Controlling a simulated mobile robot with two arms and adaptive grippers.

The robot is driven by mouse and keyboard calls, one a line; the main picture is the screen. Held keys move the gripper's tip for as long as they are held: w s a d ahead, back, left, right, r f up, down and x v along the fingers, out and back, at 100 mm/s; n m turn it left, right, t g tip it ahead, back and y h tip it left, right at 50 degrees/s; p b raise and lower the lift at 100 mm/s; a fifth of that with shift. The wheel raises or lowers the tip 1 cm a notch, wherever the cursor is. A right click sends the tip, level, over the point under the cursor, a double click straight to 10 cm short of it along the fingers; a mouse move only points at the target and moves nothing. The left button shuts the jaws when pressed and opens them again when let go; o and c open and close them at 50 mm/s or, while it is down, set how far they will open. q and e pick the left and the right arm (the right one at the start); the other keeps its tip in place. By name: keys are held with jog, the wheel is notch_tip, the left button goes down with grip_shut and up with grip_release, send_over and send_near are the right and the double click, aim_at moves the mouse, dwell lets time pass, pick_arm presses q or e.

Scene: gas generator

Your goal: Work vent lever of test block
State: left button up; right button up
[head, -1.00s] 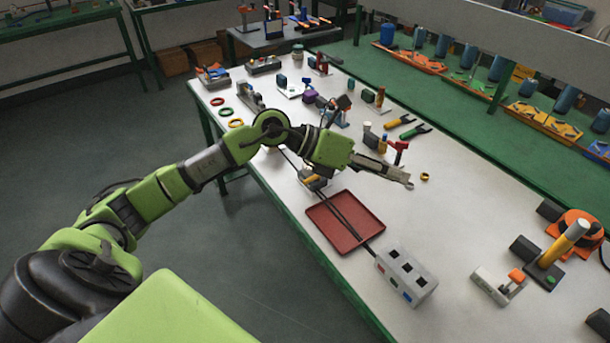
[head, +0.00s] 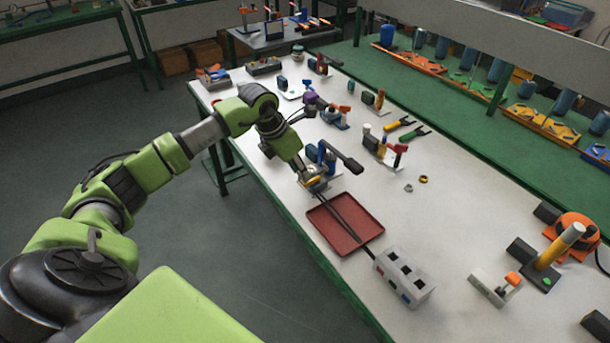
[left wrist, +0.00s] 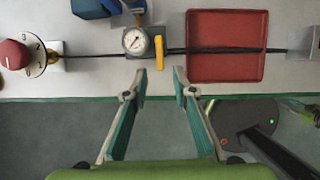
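The test block with a round white gauge (left wrist: 136,41) and a yellow lever (left wrist: 159,52) is at the top middle of the left wrist view. The lever points toward my gripper. In the head view the yellow part (head: 316,182) shows beside my gripper, just behind the red tray. My left gripper (left wrist: 158,73) is open and empty, its fingertips apart on either side of the lever's line and a little short of its end in the picture. In the head view the gripper (head: 304,173) is partly hidden by its own wrist. My right gripper is in neither view.
A red tray (head: 322,231) lies beside the block, with a dark hose (left wrist: 215,50) crossing it. A grey socket box (head: 404,278) stands past it. A blue device (left wrist: 92,8) sits close behind the gauge. The bench's front edge (left wrist: 70,98) runs below the block.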

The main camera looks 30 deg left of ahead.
aim_at(312, 181)
pick_arm(q)
jog(key=x, duration=0.5)
jog(key=shift+p, duration=0.3)
jog(key=shift+r, duration=0.1)
grip_shut()
